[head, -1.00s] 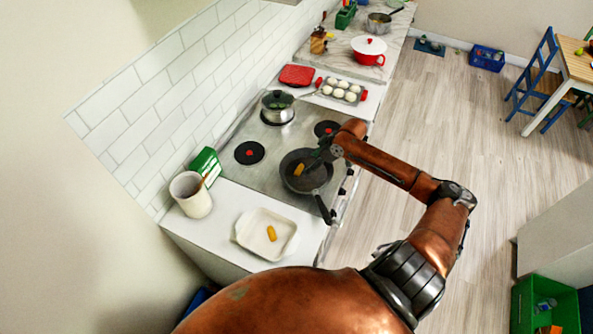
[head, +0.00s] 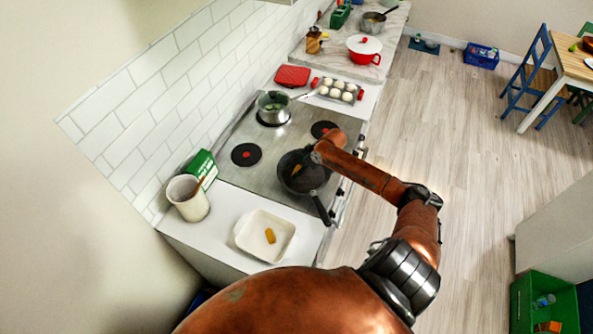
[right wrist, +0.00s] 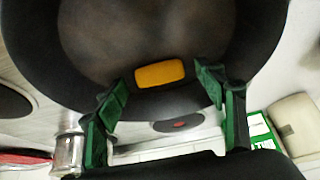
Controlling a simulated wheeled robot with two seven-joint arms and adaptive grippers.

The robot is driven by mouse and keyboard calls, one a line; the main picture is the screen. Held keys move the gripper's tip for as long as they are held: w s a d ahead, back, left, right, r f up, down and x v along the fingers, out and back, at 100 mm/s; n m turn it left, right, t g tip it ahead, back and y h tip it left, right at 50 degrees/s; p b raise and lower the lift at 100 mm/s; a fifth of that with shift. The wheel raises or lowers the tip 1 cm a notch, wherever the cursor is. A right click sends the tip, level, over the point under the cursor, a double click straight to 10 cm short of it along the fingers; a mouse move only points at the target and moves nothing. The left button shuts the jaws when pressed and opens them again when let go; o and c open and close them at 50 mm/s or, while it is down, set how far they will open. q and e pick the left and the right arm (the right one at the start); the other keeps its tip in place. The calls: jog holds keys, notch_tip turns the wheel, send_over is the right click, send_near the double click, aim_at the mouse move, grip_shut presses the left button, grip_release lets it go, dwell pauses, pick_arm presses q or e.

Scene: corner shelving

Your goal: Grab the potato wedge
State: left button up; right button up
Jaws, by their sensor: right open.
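A yellow-orange potato wedge (head: 296,169) lies in the dark frying pan (head: 291,185) on the stove. In the right wrist view the wedge (right wrist: 160,73) shows whole on the pan's inner surface, near the pan wall. My right gripper (right wrist: 162,86) is open, its two green-padded fingers on either side of the wedge's near side, with nothing between them. In the head view the right gripper (head: 304,163) is over the pan, mostly hidden by its own wrist. A second wedge (head: 270,236) lies in the white dish (head: 247,244). My left gripper is not in view.
A saucepan (head: 272,107) stands on a back burner. A green box (head: 203,168) and a cream pot (head: 189,203) stand by the tiled wall. An egg tray (head: 338,90) is beyond the stove. The pan handle (head: 322,209) points toward the counter's front edge.

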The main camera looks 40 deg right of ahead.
jog(key=shift+c, duration=0.2)
jog(key=c, duration=0.9)
